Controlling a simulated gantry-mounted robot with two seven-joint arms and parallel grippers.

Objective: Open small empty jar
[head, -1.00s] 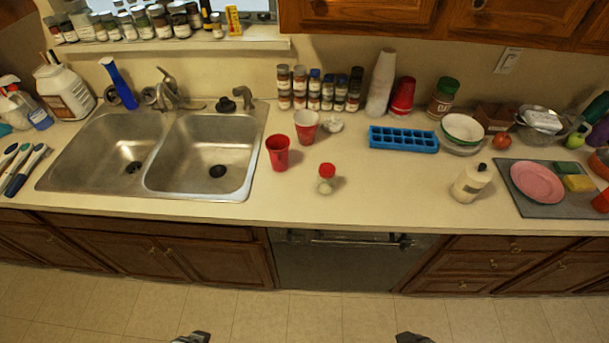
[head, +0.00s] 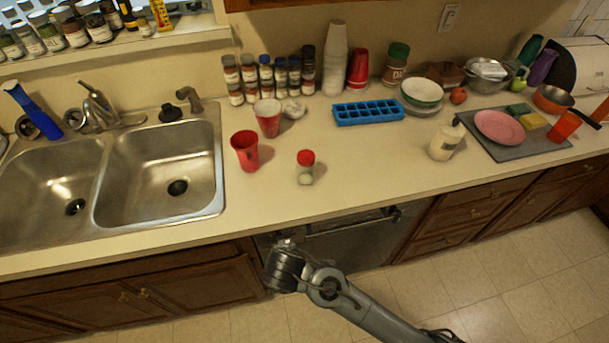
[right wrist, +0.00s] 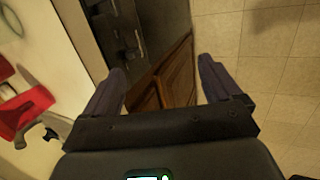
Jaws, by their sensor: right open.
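A small clear jar with a red lid (head: 305,167) stands upright on the counter in the head view, to the right of two red cups. The lid is on it. My right gripper (head: 284,262) is in front of the counter's front edge, nearer the camera than the jar and apart from it. In the right wrist view my right gripper (right wrist: 165,82) has its two fingers wide apart with nothing between them. Red shapes show at that view's left edge, too cropped to name surely. My left gripper is not in view.
Two red cups (head: 245,150) stand close left of the jar. The double sink (head: 160,175) is farther left. A blue ice tray (head: 368,112) and a white bottle (head: 446,140) are to the right. The counter (head: 340,190) in front of the jar is clear.

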